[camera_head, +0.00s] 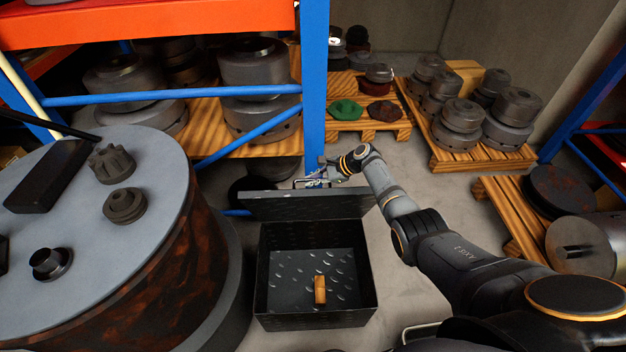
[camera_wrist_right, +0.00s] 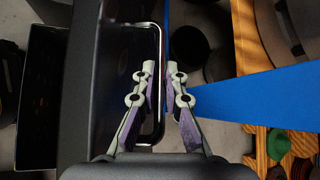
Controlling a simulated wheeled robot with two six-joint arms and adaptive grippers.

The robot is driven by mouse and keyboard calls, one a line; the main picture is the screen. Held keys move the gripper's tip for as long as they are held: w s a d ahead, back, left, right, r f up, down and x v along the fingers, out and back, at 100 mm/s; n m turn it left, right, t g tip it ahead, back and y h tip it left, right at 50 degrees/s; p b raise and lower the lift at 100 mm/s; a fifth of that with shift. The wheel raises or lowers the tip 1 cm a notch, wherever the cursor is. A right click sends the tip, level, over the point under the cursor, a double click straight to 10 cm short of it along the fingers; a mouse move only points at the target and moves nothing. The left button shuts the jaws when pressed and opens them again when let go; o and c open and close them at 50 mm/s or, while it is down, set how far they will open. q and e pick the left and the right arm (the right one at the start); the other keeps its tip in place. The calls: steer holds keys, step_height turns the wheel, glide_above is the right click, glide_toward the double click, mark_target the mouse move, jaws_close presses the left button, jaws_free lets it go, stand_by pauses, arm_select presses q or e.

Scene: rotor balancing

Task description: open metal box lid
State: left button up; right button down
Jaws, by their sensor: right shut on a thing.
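The dark metal box (camera_head: 316,321) stands on the floor at lower centre in the head view. Its lid (camera_head: 290,206) is raised along the far side and the inside shows. My right gripper (camera_head: 318,180) is behind the top of the lid, shut on the lid's handle. In the right wrist view the fingers (camera_wrist_right: 160,72) sit on either side of the metal loop handle (camera_wrist_right: 159,122). The box (camera_wrist_right: 42,95) shows at the left there. My left gripper is not in view.
A small orange-brown piece (camera_head: 319,289) lies in the box. A large rusty drum (camera_head: 130,275) with parts on top stands close left. A blue rack post (camera_head: 314,90) rises just behind the lid. Pallets with metal parts (camera_head: 462,116) stand at back right.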

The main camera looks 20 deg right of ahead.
steer(key=c, duration=1.4)
jaws_free()
